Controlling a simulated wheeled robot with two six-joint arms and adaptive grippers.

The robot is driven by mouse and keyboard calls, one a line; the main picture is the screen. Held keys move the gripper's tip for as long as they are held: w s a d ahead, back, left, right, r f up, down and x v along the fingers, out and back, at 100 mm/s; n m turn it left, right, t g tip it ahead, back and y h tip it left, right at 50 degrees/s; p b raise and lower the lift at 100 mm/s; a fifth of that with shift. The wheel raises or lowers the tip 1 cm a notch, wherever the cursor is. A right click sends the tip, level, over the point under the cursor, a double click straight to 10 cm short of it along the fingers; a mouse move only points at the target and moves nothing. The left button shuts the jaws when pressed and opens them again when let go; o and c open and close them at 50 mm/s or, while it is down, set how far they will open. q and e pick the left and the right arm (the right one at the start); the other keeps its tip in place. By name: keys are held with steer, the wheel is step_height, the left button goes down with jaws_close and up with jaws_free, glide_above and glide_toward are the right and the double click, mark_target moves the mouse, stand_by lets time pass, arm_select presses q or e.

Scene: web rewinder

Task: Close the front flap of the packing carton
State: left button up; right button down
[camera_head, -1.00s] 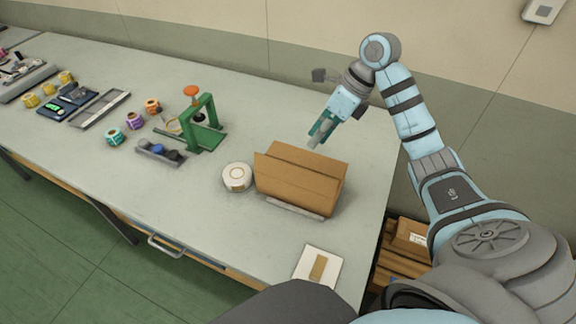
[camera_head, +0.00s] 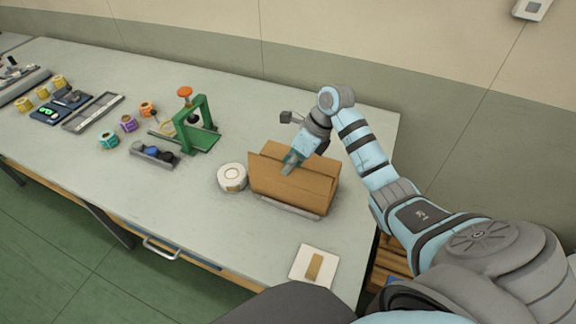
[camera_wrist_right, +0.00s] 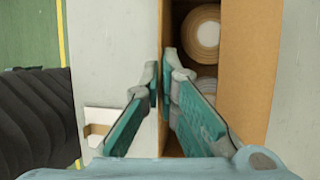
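The brown packing carton (camera_head: 300,201) stands on the table, and its near long flap (camera_head: 264,169) is raised. In the right wrist view, the carton's wall (camera_wrist_right: 243,60) borders an opening with rolls (camera_wrist_right: 196,32) inside. My right gripper (camera_head: 287,172) points down at the raised flap's upper edge, about midway along the carton. In the wrist view its fingertips (camera_wrist_right: 161,68) are close together over the brown strip on the opening's left side. Whether they touch that cardboard is not clear. My left gripper is not in view.
A white roll (camera_head: 232,177) stands just left of the carton. A white pad with a brown piece (camera_head: 314,265) lies near the table's front edge. A green stand (camera_head: 203,130) and a grey tray (camera_head: 153,156) are further left. The table right of the carton is clear.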

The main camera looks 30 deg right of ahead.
steer(key=g+y+b, duration=0.1)
steer(key=b, duration=0.2)
steer(key=w+d+f+g+y+b, duration=0.1)
steer(key=y+b, duration=0.1)
steer(key=b, duration=0.1)
steer(key=d+m+y+b, duration=0.1)
steer(key=b, duration=0.2)
steer(key=shift+w+f+g+y, duration=0.2)
steer(key=shift+g+y, duration=0.1)
steer(key=shift+g, duration=0.1)
steer(key=shift+r, duration=0.1)
steer(key=c, duration=1.8)
jaws_free()
steer(key=shift+c, duration=0.2)
